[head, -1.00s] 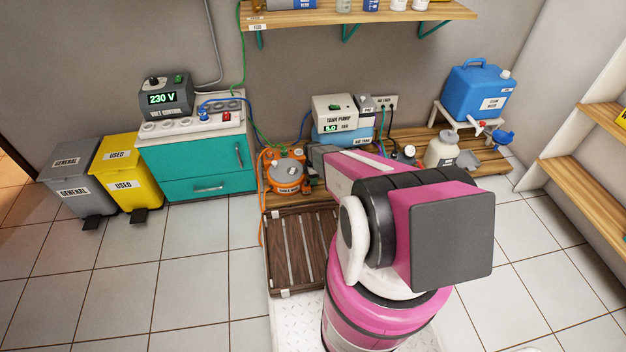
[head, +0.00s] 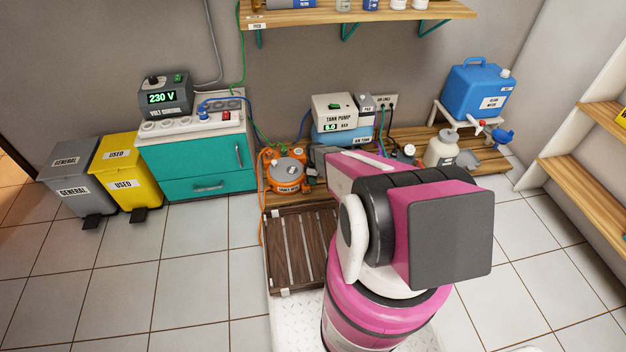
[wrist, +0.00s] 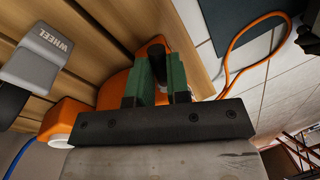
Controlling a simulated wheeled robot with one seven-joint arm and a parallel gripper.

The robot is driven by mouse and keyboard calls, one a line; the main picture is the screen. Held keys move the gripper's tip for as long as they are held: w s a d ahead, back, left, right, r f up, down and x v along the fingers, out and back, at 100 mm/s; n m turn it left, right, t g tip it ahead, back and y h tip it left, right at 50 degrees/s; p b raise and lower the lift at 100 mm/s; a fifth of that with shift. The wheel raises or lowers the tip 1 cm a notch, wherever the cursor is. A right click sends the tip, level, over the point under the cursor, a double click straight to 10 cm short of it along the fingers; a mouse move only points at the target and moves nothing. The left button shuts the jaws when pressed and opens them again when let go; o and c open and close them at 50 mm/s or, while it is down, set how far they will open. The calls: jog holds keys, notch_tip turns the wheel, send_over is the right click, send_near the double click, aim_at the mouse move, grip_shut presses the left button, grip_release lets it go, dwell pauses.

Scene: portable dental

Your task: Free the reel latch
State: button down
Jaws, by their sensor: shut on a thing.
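The orange cable reel (head: 286,176) sits on the low wooden platform, beside the teal cabinet, in the head view. In the wrist view, an orange body (wrist: 120,91), apparently the reel, lies just beyond my gripper (wrist: 158,84). The green fingers are closed around a dark upright piece (wrist: 156,58), which looks like the reel latch. Its lower part is hidden between the fingers. In the head view my pink arm hides the gripper and its contact with the reel.
A grey pedal marked WHEEL (wrist: 40,58) lies close to the left in the wrist view. An orange cable (wrist: 232,58) loops at the right. The tank pump (head: 335,112) stands right of the reel. A dark slatted wooden panel (head: 290,240) lies in front.

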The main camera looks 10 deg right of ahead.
jog(key=m, duration=0.2)
jog(key=s+m, duration=0.1)
jog(key=shift+s+a+m+y, duration=0.1)
jog(key=shift+a+m+y, duration=0.2)
jog(key=shift+m, duration=0.1)
jog(key=m, duration=0.1)
jog(key=s+m, duration=0.1)
jog(key=m, duration=0.1)
jog(key=shift+a+t, duration=0.4)
jog(key=m, duration=0.2)
jog(key=a+m, duration=0.1)
jog(key=m, duration=0.1)
jog(key=shift+s+t+y, duration=0.2)
jog(key=shift+t+y, duration=0.1)
jog(key=shift+y, duration=0.1)
jog(key=shift+a+m+t, duration=0.15)
jog(key=shift+a+m, duration=0.1)
jog(key=shift+m, duration=0.45)
jog(key=shift+a+m+t, duration=0.15)
jog(key=shift+a+m, duration=0.05)
jog(key=shift+m, duration=0.5)
jog(key=c, duration=1.1)
grip_release()
notch_tip(320, 180, up, 11)
jog(key=d, duration=0.2)
jog(key=shift+f, duration=0.15)
